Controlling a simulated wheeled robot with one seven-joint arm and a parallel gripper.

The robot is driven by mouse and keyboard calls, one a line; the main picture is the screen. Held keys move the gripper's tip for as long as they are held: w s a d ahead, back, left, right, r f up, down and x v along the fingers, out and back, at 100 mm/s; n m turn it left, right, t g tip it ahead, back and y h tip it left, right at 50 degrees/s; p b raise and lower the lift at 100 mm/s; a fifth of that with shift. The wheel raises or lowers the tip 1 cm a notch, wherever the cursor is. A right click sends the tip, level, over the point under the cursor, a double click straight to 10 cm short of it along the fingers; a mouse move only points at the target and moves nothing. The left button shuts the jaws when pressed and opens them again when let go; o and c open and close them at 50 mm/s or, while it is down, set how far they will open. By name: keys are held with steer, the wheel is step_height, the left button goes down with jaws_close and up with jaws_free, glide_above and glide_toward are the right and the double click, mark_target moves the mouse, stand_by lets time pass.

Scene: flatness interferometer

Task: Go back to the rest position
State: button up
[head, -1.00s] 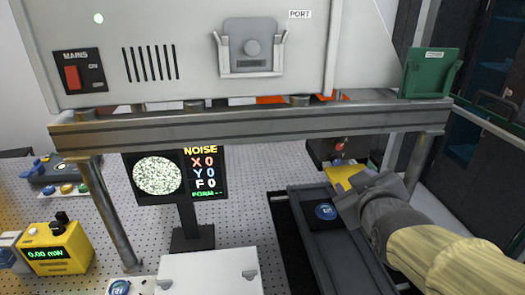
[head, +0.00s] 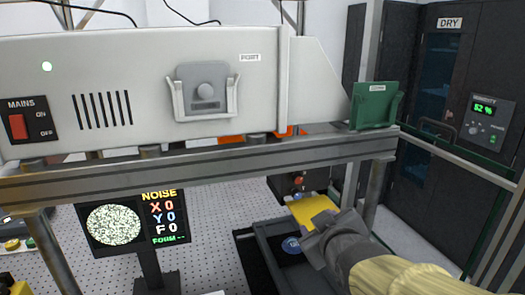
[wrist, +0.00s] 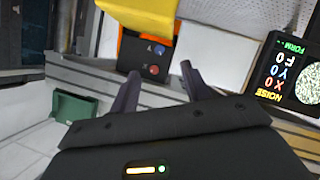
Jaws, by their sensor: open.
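My gripper (head: 318,232) is in the lower right of the head view, below the rail, in front of a yellow part (head: 312,209) and above a dark tray (head: 263,262). In the wrist view, its two fingers (wrist: 160,82) stand apart with nothing held between them. My sleeved arm comes in from the bottom right and hides part of the tray. A round blue disc (head: 291,245) lies on the tray, just left of the gripper.
A heavy grey rail (head: 200,172) crosses above the arm and carries the white instrument housing (head: 130,90). A green holder (head: 375,106) sits at its right end. A noise display (head: 130,218) stands left. A dark dry cabinet (head: 440,90) stands right.

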steer(key=s+d+f+m+g, duration=0.2)
steer(key=s+d+f+g, duration=0.1)
steer(key=f, duration=0.4)
steer(key=s+d+f+m+g+h, duration=0.1)
steer(key=s+d+f+m+g, duration=0.1)
steer(key=f, duration=0.5)
steer(key=s+d+f+m+g+h, duration=0.1)
steer(key=s+d+f+m+g, duration=0.2)
steer(key=f, duration=0.4)
steer(key=s+m+g, duration=0.1)
steer(key=s+g, duration=0.1)
steer(key=shift+s+d+g, duration=0.2)
steer(key=shift+d+g, duration=0.1)
steer(key=shift+d, duration=0.05)
steer(key=shift+c, duration=0.5)
